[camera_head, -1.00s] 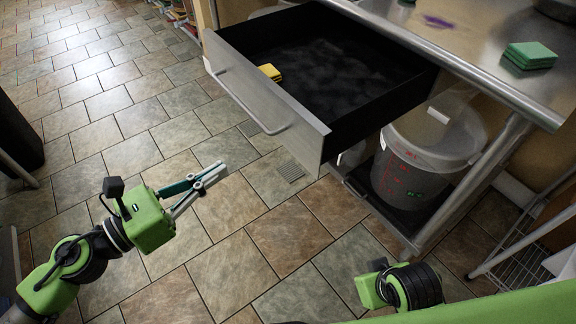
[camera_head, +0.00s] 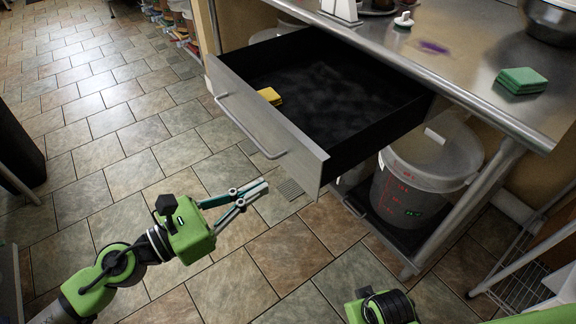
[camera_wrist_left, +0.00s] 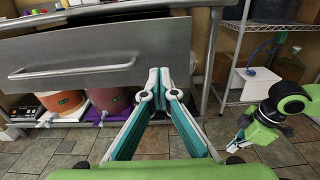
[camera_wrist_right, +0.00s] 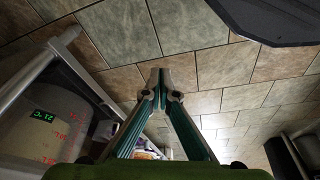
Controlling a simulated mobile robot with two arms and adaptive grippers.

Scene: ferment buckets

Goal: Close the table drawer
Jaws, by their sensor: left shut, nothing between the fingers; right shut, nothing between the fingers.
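The table drawer (camera_head: 262,118) is pulled out from under the metal table (camera_head: 480,95). Its grey front carries a bar handle (camera_head: 250,130), and its black inside holds a yellow sponge (camera_head: 269,96). In the left wrist view the drawer front (camera_wrist_left: 100,50) fills the upper left, with the handle (camera_wrist_left: 70,72) across it. My left gripper (camera_head: 264,185) is shut and empty, in front of and below the drawer front's near end, apart from the handle. My right gripper (camera_wrist_right: 159,75) is shut and empty over the floor tiles. In the head view its fingers are out of frame.
A clear bucket (camera_head: 415,175) with red markings stands on the shelf under the table. Green sponges (camera_head: 521,80), a metal bowl (camera_head: 552,18) and a white-knobbed item (camera_head: 403,20) are on the tabletop. A wire rack (camera_head: 525,285) is at the right. The floor before the drawer is clear.

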